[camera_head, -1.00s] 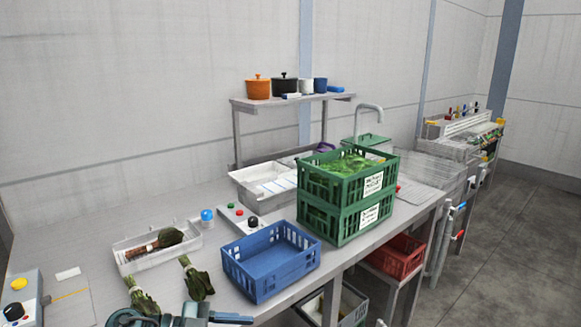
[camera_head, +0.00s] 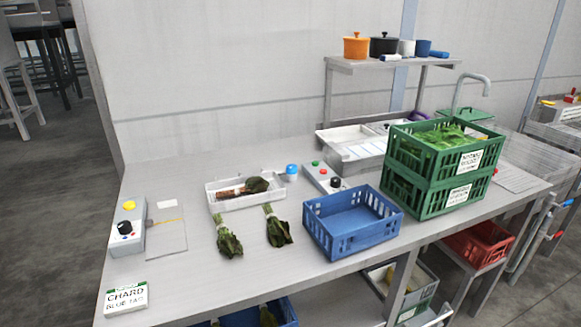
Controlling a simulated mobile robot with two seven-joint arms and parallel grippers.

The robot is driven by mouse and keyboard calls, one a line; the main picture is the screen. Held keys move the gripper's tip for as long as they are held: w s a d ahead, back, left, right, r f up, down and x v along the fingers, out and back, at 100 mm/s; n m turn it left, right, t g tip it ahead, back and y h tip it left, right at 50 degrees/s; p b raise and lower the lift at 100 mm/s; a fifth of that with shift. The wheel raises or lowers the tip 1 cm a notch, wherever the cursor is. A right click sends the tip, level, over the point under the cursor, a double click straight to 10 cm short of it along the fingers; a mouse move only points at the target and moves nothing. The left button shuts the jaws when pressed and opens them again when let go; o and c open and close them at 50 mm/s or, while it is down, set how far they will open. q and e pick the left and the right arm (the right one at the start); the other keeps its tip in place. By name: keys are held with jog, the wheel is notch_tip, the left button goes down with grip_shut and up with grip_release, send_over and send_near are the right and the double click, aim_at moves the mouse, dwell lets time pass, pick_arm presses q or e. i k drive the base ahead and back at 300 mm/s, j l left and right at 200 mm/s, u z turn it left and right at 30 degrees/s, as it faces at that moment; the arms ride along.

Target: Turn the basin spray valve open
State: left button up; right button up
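A control box (camera_head: 127,228) with a yellow button and a black knob stands at the left end of the table. A second control box (camera_head: 324,178) with a green button, a red button and a black knob stands mid-table, in front of the white basin (camera_head: 352,150). I cannot tell which of these is the spray valve. A grey curved tap (camera_head: 470,82) rises behind the green crates. Neither of my grippers shows in the head view now.
A white tray (camera_head: 232,203) holds a leafy bunch; two leafy bunches (camera_head: 278,228) lie in front. An empty blue crate (camera_head: 352,222) and stacked green crates (camera_head: 436,192) of greens occupy the right. A chard sign (camera_head: 126,298) stands front left. The table's front left is mostly clear.

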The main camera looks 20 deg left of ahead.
aim_at(292, 169)
jog(key=k+l+z, duration=0.15)
jog(key=k, duration=1)
jog(key=j+z, duration=0.1)
jog(key=z, duration=0.6)
jog(key=k+j+z, duration=0.1)
jog(key=z, duration=0.2)
jog(key=k+j, duration=0.1)
jog(key=j, duration=1.6)
jog(key=k+j, duration=0.15)
jog(key=j, duration=0.7)
jog(key=k+j, duration=0.1)
jog(key=j, duration=1.65)
jog(key=k+j, duration=0.15)
jog(key=j, duration=0.7)
